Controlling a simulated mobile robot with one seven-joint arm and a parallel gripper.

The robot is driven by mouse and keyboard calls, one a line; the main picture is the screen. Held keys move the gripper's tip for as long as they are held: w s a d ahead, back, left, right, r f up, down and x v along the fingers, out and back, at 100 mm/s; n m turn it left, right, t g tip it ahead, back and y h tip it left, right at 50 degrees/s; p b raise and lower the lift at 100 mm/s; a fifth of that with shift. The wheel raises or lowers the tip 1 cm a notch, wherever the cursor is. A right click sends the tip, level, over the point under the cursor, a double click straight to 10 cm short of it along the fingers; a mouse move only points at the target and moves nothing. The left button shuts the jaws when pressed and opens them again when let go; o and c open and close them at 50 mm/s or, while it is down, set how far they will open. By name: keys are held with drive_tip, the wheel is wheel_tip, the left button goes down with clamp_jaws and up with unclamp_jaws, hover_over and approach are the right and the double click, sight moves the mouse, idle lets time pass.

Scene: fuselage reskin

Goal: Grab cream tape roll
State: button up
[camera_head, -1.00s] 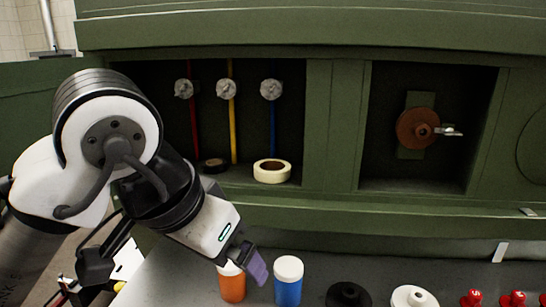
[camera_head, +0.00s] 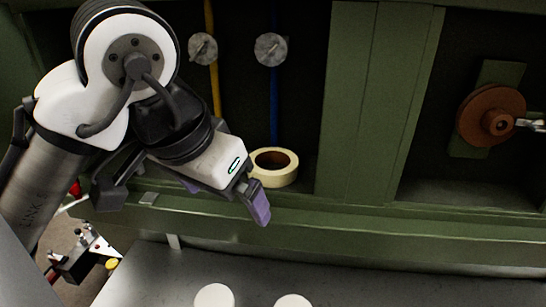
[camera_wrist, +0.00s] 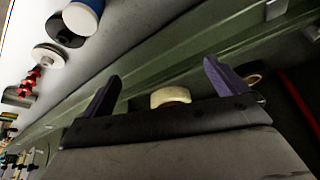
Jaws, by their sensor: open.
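The cream tape roll (camera_head: 274,168) lies flat on the ledge of the green recess in the head view, below the blue line. My gripper (camera_head: 228,196) is in front of it and a little to its left, and partly overlaps its left edge in the picture. In the wrist view the cream tape roll (camera_wrist: 170,96) shows between the two purple fingers of my gripper (camera_wrist: 165,85), beyond the palm edge, which hides part of it. The fingers are spread apart and hold nothing.
The green ledge lip (camera_head: 330,220) runs in front of the recess. A green post (camera_head: 355,100) stands right of the tape. A brown disc with a handle (camera_head: 490,115) is in the right recess. White caps (camera_head: 214,296) stand on the grey table below.

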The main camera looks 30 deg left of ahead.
sight(267, 158)
drive_tip(key=w+p, duration=0.1)
drive_tip(key=w, duration=0.4)
drive_tip(key=w+p, duration=0.1)
drive_tip(key=w, duration=0.4)
drive_tip(key=shift+w+a+r+p, duration=0.1)
drive_tip(key=shift+w+a+p, duration=0.1)
drive_tip(key=shift+w+p, duration=0.15)
drive_tip(key=shift+w+a+f, duration=0.1)
drive_tip(key=shift+f, duration=0.55)
drive_tip(key=c, duration=1.1)
drive_tip(key=shift+r, duration=0.15)
